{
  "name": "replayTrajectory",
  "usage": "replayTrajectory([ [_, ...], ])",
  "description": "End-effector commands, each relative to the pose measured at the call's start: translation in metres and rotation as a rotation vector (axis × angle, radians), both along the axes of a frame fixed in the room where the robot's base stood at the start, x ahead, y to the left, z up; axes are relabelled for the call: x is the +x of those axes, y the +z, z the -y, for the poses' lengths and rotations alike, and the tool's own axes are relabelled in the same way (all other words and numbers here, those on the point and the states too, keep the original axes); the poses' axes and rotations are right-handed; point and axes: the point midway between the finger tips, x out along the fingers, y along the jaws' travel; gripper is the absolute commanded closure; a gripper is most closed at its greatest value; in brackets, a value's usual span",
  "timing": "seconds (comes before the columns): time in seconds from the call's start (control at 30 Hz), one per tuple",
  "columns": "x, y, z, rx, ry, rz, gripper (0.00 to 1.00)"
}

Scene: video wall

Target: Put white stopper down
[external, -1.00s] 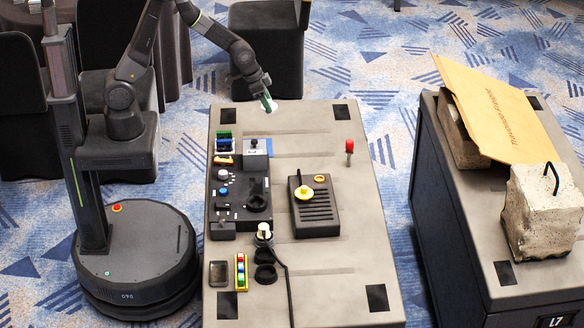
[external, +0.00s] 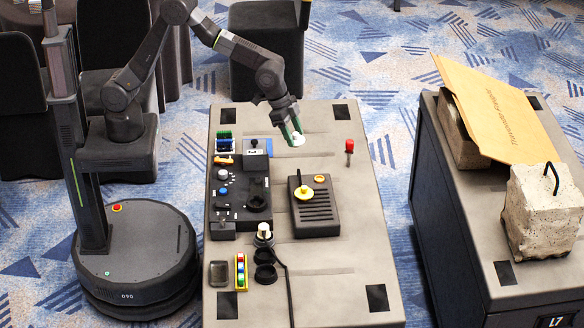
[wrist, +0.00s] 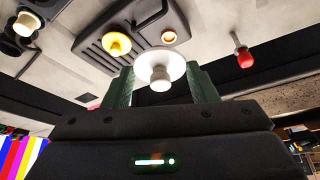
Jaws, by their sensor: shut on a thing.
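The white stopper (external: 297,139) is between the green fingertips of my gripper (external: 291,134). In the wrist view the white stopper (wrist: 160,69) shows as a wide disc with a small knob, and my gripper (wrist: 162,84) is shut on it. In the external view it is over the far part of the grey table (external: 340,250), beyond the black box with slots. Whether it touches the table top is hard to tell.
A black slotted box (external: 314,218) holds a yellow stopper (external: 304,192) and an orange-ringed hole (external: 319,178). A black panel (external: 236,208) with buttons lies left. Table space right of the slotted box is clear.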

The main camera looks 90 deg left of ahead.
Motion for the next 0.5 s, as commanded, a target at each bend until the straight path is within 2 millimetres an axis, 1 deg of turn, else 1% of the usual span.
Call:
replayTrajectory([
  [0.03,-0.002,-0.002,0.032,0.0,-0.048,0.001,0.69],
  [0.07,-0.004,-0.002,0.048,0.0,-0.073,0.0,0.69],
  [0.1,-0.006,-0.002,0.07,0.0,-0.106,0.002,0.69],
  [0.17,-0.012,-0.002,0.102,0.0,-0.154,0.001,0.69],
  [0.2,-0.017,-0.002,0.124,-0.001,-0.186,0.002,0.69],
  [0.27,-0.027,-0.003,0.156,0.0,-0.234,0.001,0.69],
  [0.3,-0.034,-0.003,0.176,0.0,-0.265,0.0,0.69],
  [0.37,-0.045,-0.003,0.206,0.001,-0.309,0.002,0.69],
  [0.4,-0.053,-0.004,0.223,0.001,-0.336,0.001,0.69],
  [0.5,-0.071,-0.005,0.259,0.002,-0.392,0.001,0.69],
])
